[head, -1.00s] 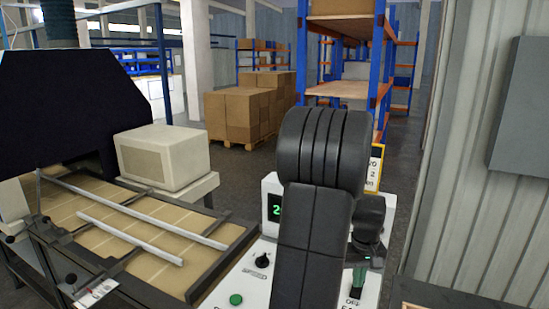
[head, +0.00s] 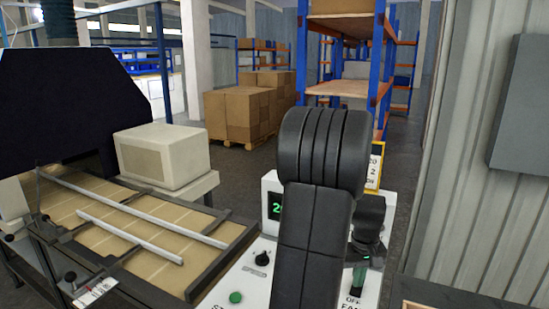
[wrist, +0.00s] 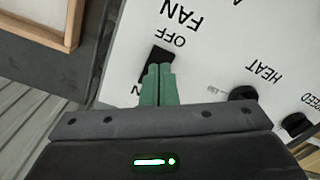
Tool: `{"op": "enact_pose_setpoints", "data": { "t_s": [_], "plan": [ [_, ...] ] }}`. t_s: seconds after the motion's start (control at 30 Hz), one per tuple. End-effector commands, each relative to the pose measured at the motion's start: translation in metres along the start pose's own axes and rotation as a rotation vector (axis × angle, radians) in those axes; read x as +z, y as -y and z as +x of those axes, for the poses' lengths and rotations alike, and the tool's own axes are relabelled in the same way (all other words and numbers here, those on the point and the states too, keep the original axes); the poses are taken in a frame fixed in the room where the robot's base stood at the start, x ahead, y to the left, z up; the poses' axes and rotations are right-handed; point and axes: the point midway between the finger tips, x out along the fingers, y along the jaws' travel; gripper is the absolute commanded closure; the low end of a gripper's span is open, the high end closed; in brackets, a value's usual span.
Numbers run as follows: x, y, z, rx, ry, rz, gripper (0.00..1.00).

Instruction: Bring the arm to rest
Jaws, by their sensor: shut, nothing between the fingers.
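My gripper (wrist: 158,84) has green fingers, shut with nothing between them. In the wrist view it is in front of the white control panel (wrist: 215,60), over or beside the black FAN switch (wrist: 153,66). I cannot tell whether the fingertips touch the switch. In the head view my gripper (head: 358,277) points down at the right side of the panel (head: 233,280), next to the word OFF. My black arm stands in front of the panel and hides much of it.
The panel has a HEAT knob (wrist: 243,93), a SPEED knob (head: 262,258), a green button (head: 236,297) and a green display (head: 275,207). A conveyor (head: 160,225) lies to the left. A wooden-framed item (wrist: 45,20) is beside the panel. A corrugated wall (head: 465,170) stands at right.

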Motion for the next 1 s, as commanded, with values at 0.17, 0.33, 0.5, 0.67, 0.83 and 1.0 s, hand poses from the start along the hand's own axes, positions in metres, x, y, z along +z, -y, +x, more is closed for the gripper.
{"op": "enact_pose_setpoints", "data": {
  "t_s": [0.17,0.33,0.5,0.67,0.83,1.0],
  "plan": [
    [0.000,0.000,-0.035,0.000,0.000,0.000,1.00],
    [0.000,0.000,-0.056,0.000,-0.001,0.000,1.00],
    [0.000,0.000,-0.068,0.000,0.000,0.000,1.00],
    [0.000,0.000,-0.069,0.000,0.000,0.000,1.00],
    [0.000,0.000,-0.069,0.000,0.000,0.000,1.00],
    [0.002,0.001,-0.069,0.001,0.004,0.000,1.00]
  ]
}}
